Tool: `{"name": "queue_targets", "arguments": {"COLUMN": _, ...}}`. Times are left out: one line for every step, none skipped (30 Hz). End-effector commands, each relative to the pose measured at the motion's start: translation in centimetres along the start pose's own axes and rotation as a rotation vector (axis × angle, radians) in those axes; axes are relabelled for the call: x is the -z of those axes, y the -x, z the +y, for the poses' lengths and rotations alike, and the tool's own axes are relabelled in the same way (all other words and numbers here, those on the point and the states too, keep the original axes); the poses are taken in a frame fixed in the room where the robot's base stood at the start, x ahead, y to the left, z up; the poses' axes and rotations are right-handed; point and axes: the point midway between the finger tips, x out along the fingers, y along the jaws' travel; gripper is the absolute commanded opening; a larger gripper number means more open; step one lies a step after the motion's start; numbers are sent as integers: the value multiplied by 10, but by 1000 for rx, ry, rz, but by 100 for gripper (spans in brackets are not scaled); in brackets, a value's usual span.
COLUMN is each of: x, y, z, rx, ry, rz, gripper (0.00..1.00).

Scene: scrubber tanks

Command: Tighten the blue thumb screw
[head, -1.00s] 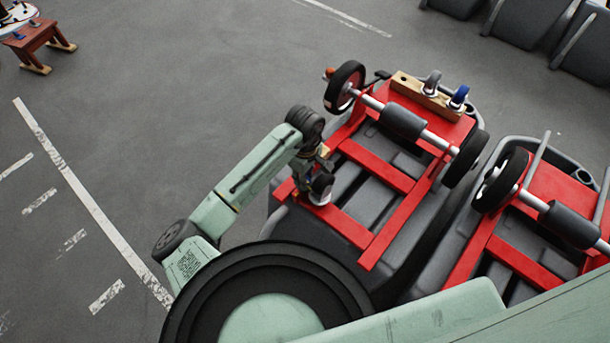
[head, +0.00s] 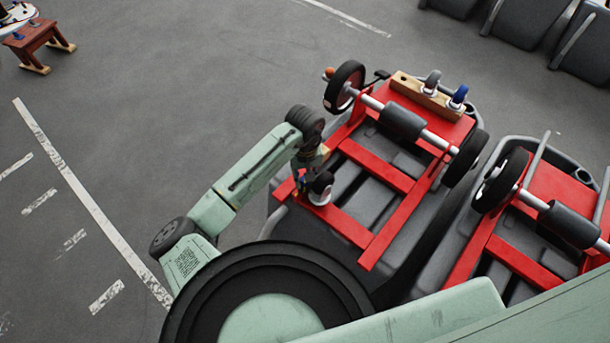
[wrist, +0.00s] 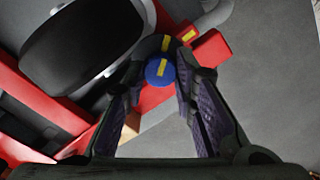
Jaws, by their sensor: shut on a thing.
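The blue thumb screw (wrist: 159,72) shows in the wrist view as a round blue head with a yellow stripe across it. It sits between the fingertips of my gripper (wrist: 160,62), which is shut on it. In the head view my gripper (head: 302,178) is at the left front corner of the red frame (head: 345,225), beside a small caster wheel. A small patch of blue shows at the gripper there, but the fingers are too small to read clearly.
A black wheel (wrist: 85,32) stands close to the left finger in the wrist view. The red frame lies on a grey scrubber tank with a large wheel (head: 345,86). A second red-framed tank (head: 487,250) stands at right. Open floor lies to the left.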

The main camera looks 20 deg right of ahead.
Motion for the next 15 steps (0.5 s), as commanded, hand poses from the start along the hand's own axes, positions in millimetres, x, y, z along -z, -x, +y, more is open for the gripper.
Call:
{"name": "queue_targets", "arguments": {"x": 1, "y": 1, "z": -1, "rx": 1, "ry": -44, "rz": 2, "gripper": 0}}
{"name": "queue_targets", "arguments": {"x": 1, "y": 1, "z": 0, "rx": 1, "ry": -71, "rz": 2, "gripper": 0}}
{"name": "queue_targets", "arguments": {"x": 1, "y": 1, "z": 0, "rx": 1, "ry": -107, "rz": 2, "gripper": 0}}
{"name": "queue_targets", "arguments": {"x": 1, "y": 1, "z": 0, "rx": 1, "ry": -133, "rz": 2, "gripper": 0}}
{"name": "queue_targets", "arguments": {"x": 1, "y": 1, "z": 0, "rx": 1, "ry": -159, "rz": 1, "gripper": 0}}
{"name": "queue_targets", "arguments": {"x": 1, "y": 1, "z": 0, "rx": 1, "ry": -192, "rz": 1, "gripper": 0}}
{"name": "queue_targets", "arguments": {"x": 1, "y": 1, "z": 0, "rx": 1, "ry": -217, "rz": 1, "gripper": 0}}
{"name": "queue_targets", "arguments": {"x": 1, "y": 1, "z": 0, "rx": 1, "ry": -239, "rz": 2, "gripper": 0}}
{"name": "queue_targets", "arguments": {"x": 1, "y": 1, "z": 0, "rx": 1, "ry": -268, "rz": 2, "gripper": 0}}
{"name": "queue_targets", "arguments": {"x": 1, "y": 1, "z": 0, "rx": 1, "ry": -289, "rz": 2, "gripper": 0}}
{"name": "queue_targets", "arguments": {"x": 1, "y": 1, "z": 0, "rx": 1, "ry": -309, "rz": 2, "gripper": 0}}
{"name": "queue_targets", "arguments": {"x": 1, "y": 1, "z": 0, "rx": 1, "ry": -333, "rz": 3, "gripper": 0}}
{"name": "queue_targets", "arguments": {"x": 1, "y": 1, "z": 0, "rx": 1, "ry": -351, "rz": 3, "gripper": 0}}
{"name": "queue_targets", "arguments": {"x": 1, "y": 2, "z": 0, "rx": 1, "ry": -367, "rz": 3, "gripper": 0}}
{"name": "queue_targets", "arguments": {"x": 1, "y": 2, "z": 0, "rx": 1, "ry": -387, "rz": 4, "gripper": 0}}
